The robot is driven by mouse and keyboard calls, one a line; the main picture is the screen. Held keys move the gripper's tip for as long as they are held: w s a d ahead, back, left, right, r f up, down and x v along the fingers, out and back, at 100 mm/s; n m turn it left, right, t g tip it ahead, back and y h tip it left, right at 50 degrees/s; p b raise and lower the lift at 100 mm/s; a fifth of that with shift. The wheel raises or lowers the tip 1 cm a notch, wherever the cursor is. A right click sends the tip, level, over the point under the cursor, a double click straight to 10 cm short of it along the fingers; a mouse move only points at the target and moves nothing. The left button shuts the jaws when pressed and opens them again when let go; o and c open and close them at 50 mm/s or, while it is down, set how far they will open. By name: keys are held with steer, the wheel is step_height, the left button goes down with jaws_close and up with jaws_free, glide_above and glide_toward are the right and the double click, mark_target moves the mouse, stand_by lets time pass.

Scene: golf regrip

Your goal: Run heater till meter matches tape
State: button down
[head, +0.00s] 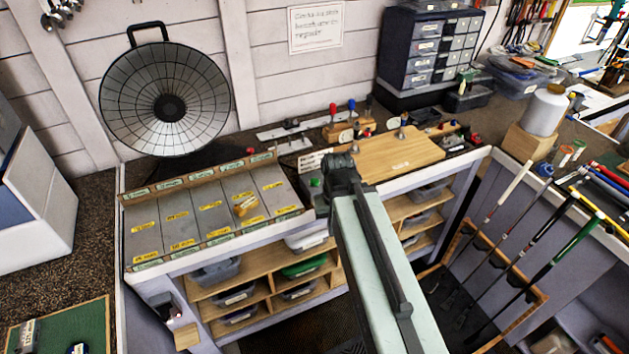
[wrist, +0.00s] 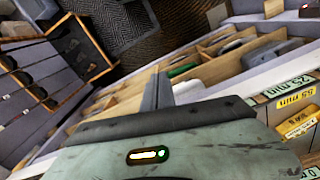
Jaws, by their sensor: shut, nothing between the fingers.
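The round black-rimmed dish heater (head: 166,88) with a wire grille stands against the back wall at the left; I cannot tell whether it runs. A sloped grey board (head: 146,238) in front of it has several lanes with yellow tape labels. A small yellow-orange piece (head: 245,205) lies on it. A small grey box with a green button (head: 314,183) is beside my gripper (head: 336,165). My gripper, also in the wrist view (wrist: 160,88), is shut and empty. I cannot make out a meter reading.
A wooden board (head: 400,155) lies right of my gripper. Drawer cabinets (head: 425,50) stand behind it. Golf clubs (head: 550,260) lean in a rack at the right. Shelves with bins (head: 235,295) are below the bench. A green mat (head: 85,325) is at lower left.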

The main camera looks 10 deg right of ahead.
steer(key=s+d+r+m+h+p, duration=0.1)
steer(key=d+r+m, duration=0.1)
steer(key=d, duration=1)
steer(key=s+d+r+m+h+p, duration=0.1)
steer(key=d+r+m+h+p, duration=0.15)
steer(key=d, duration=0.95)
steer(key=s+d+r+m+h+p, duration=0.1)
steer(key=s+d+m, duration=0.15)
steer(key=d, duration=0.95)
steer(key=s+d+r+m+g+h+p, duration=0.1)
steer(key=s+d+r+m+g+h, duration=0.1)
steer(key=s+d, duration=1.1)
steer(key=s+d+r+m+g+h+p, duration=0.1)
steer(key=s+d+r+m, duration=0.4)
steer(key=s+d, duration=0.8)
steer(key=d+r+g+p, duration=0.1)
steer(key=d+r, duration=0.1)
steer(key=d, duration=0.2)
steer(key=shift+s+d+r+h, duration=0.15)
steer(key=shift+s+r+h, duration=0.1)
steer(key=shift+h, duration=0.1)
